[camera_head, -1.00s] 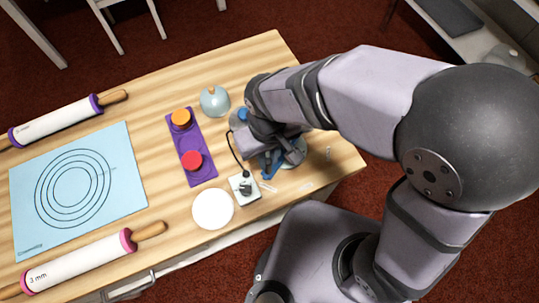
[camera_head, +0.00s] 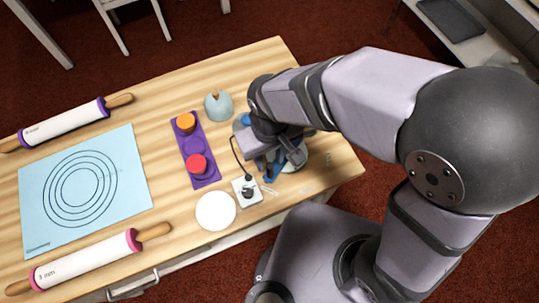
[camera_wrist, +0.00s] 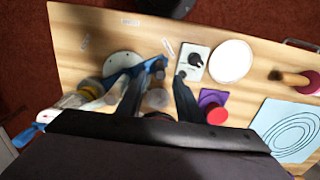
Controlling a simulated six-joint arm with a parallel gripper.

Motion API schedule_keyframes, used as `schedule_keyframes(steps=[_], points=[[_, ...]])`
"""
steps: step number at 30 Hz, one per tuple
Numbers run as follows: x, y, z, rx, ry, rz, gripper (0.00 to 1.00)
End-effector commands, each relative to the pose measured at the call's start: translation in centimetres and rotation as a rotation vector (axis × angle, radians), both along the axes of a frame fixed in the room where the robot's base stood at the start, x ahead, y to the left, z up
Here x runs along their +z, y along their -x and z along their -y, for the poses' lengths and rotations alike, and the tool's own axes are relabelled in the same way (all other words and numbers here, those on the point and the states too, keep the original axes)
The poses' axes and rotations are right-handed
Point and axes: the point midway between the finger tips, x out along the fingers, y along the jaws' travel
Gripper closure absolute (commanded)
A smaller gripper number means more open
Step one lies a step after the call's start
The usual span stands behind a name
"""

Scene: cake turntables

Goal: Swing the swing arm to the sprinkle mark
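A blue swing arm (camera_wrist: 150,68) shows in the wrist view, over a pale round base (camera_wrist: 122,62) with dark dots. In the head view the blue part (camera_head: 286,162) is mostly hidden by my wrist. My gripper (camera_wrist: 160,82) has its two dark fingers spread apart. The left finger is close to the blue arm; I cannot tell if they touch. Small pale labels lie on the table around the base, one at the left (camera_wrist: 85,43), one at the top (camera_wrist: 130,22) and one near the blue tip (camera_wrist: 168,47). Their text is unreadable, so I cannot tell which is the sprinkle mark.
A white switch box (camera_head: 246,190) with a dark knob and cable stands beside a white disc (camera_head: 215,211). A purple tray (camera_head: 206,180) holds orange and red pieces. A pale blue domed pot (camera_head: 218,105) stands behind. A blue mat (camera_head: 40,215) and rolling pins lie left.

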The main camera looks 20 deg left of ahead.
Motion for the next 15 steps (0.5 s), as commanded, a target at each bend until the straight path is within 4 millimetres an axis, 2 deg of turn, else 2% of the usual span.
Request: schedule_keyframes(steps=[1, 9, 15], points=[[1.0, 0.0, 0.0, 0.0, 0.0, 0.0, 0.67], [3.4, 0.0, 0.0, 0.0, 0.0, 0.0, 0.67], [4.4, 0.0, 0.0, 0.0, 0.0, 0.0, 0.67]])
